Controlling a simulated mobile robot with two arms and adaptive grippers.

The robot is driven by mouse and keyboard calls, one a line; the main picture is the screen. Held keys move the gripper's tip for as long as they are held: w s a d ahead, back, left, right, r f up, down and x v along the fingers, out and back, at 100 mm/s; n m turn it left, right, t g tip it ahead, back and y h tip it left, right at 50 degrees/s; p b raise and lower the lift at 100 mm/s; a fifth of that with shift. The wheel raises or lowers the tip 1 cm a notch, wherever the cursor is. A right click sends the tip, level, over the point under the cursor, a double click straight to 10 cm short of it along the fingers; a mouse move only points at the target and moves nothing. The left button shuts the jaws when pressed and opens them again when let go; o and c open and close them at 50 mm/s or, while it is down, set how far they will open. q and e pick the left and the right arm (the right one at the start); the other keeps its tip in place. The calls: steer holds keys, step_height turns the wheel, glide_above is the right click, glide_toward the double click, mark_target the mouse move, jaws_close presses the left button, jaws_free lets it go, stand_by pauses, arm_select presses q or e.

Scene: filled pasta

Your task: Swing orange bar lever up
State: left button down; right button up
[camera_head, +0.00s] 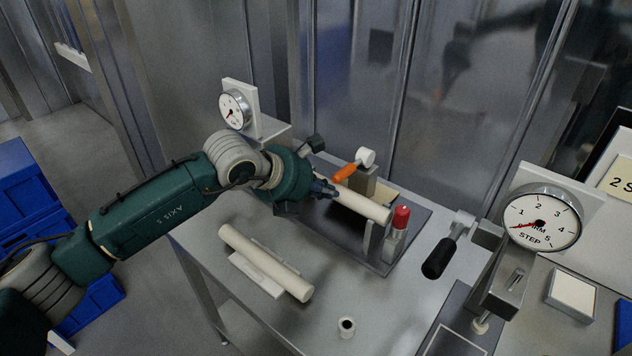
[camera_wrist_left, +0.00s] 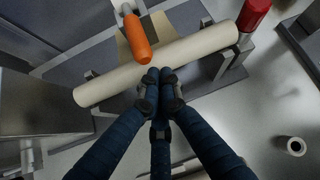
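The orange bar lever (camera_head: 345,173) is a short orange handle joined to a white round hub (camera_head: 365,157) on a post behind a cream roller (camera_head: 362,204). In the left wrist view the orange lever (camera_wrist_left: 137,40) points down toward the roller (camera_wrist_left: 190,56), its free end close to the roller's upper edge. My left gripper (camera_head: 333,190) is at the roller's left part, just below and left of the lever. In the left wrist view its fingertips (camera_wrist_left: 160,78) are drawn together with nothing between them, beside the roller; contact cannot be told. My right gripper is out of view.
A red-capped post (camera_head: 401,217) stands at the roller's right end. A second cream roller (camera_head: 266,262) lies on the table's front left. A small round cup (camera_head: 347,326), a black-handled crank (camera_head: 440,258) and a dial gauge (camera_head: 541,217) are to the right. A metal wall rises behind.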

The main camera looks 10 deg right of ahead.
arm_select(q)
steer(key=shift+w+d+f, duration=0.25)
steer(key=shift+d+f, duration=0.1)
steer(key=shift+f, duration=0.1)
steer(key=shift+r, duration=0.1)
